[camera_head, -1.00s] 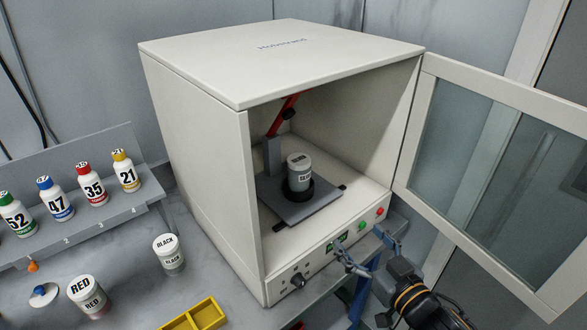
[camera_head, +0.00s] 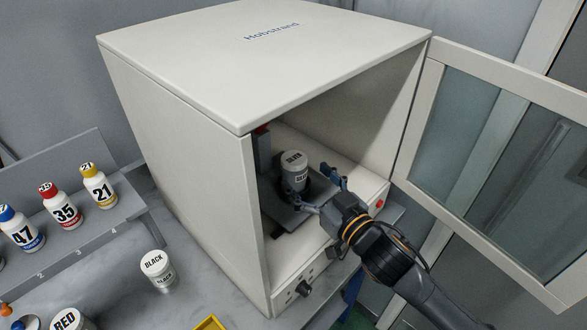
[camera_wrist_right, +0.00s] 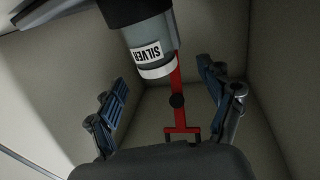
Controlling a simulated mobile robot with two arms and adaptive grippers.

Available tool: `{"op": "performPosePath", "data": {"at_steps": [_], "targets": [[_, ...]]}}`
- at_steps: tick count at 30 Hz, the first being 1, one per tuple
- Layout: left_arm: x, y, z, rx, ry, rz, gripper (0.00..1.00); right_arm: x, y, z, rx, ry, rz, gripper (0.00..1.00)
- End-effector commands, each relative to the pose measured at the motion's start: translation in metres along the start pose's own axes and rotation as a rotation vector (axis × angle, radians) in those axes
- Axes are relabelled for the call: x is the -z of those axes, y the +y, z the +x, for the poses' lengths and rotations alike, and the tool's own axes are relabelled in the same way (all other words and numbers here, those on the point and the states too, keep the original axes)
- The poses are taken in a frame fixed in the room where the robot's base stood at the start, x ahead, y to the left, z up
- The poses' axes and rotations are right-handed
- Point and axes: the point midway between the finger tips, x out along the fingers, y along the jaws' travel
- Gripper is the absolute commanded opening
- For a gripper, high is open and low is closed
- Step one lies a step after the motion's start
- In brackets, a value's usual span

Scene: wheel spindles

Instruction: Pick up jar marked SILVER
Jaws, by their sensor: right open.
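The jar marked SILVER (camera_head: 294,172) stands upright on the dark platform (camera_head: 279,216) inside the white cabinet. Its label reads SILVER in the right wrist view (camera_wrist_right: 148,53), where the jar shows upside down. My right gripper (camera_head: 318,190) is inside the cabinet opening, just right of and in front of the jar. Its fingers are spread and empty. In the wrist view the jar is between and beyond the fingers (camera_wrist_right: 165,98), apart from them. My left gripper is not in view.
The cabinet (camera_head: 185,150) has its glass door (camera_head: 500,140) swung open to the right. A red arm (camera_wrist_right: 176,95) is inside it. A BLACK jar (camera_head: 158,271) and a RED jar (camera_head: 68,321) stand on the table at left. Numbered bottles (camera_head: 63,207) sit on a rack.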

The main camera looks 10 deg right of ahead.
Motion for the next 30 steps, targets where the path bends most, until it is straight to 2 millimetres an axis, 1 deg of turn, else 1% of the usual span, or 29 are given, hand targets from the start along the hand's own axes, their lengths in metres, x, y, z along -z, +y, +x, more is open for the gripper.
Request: {"op": "performPosePath", "data": {"at_steps": [1, 6, 8, 10, 13, 15, 18, 26, 27, 29, 30], "targets": [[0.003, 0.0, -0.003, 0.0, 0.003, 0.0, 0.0, 0.002, 0.0, 0.006, 0.0, 0.001, 0.0, 0.81], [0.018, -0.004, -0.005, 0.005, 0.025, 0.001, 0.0, 0.001, 0.0, 0.015, 0.001, 0.0, 0.0, 0.81], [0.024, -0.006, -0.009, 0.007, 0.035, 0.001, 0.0, 0.003, 0.001, 0.021, 0.001, 0.001, 0.0, 0.81], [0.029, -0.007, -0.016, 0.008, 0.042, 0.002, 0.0, 0.006, 0.004, 0.031, 0.0, 0.001, 0.0, 0.81], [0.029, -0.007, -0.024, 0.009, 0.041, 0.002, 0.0, 0.007, 0.006, 0.045, 0.0, 0.002, -0.001, 0.81], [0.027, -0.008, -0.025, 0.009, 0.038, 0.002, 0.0, 0.005, 0.006, 0.055, 0.0, 0.001, 0.001, 0.81], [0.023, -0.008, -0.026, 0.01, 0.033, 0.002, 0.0, 0.003, 0.006, 0.063, 0.001, 0.0, 0.001, 0.81], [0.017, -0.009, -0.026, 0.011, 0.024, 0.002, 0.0, 0.002, 0.006, 0.065, 0.001, 0.0, 0.0, 0.81], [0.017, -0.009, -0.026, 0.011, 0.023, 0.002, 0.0, 0.002, 0.006, 0.065, 0.001, 0.0, 0.0, 0.73], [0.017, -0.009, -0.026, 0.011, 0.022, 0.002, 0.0, 0.002, 0.006, 0.065, 0.001, 0.0, 0.0, 0.6], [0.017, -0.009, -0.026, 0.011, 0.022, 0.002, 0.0, 0.002, 0.006, 0.064, 0.001, 0.0, 0.0, 0.52]]}}
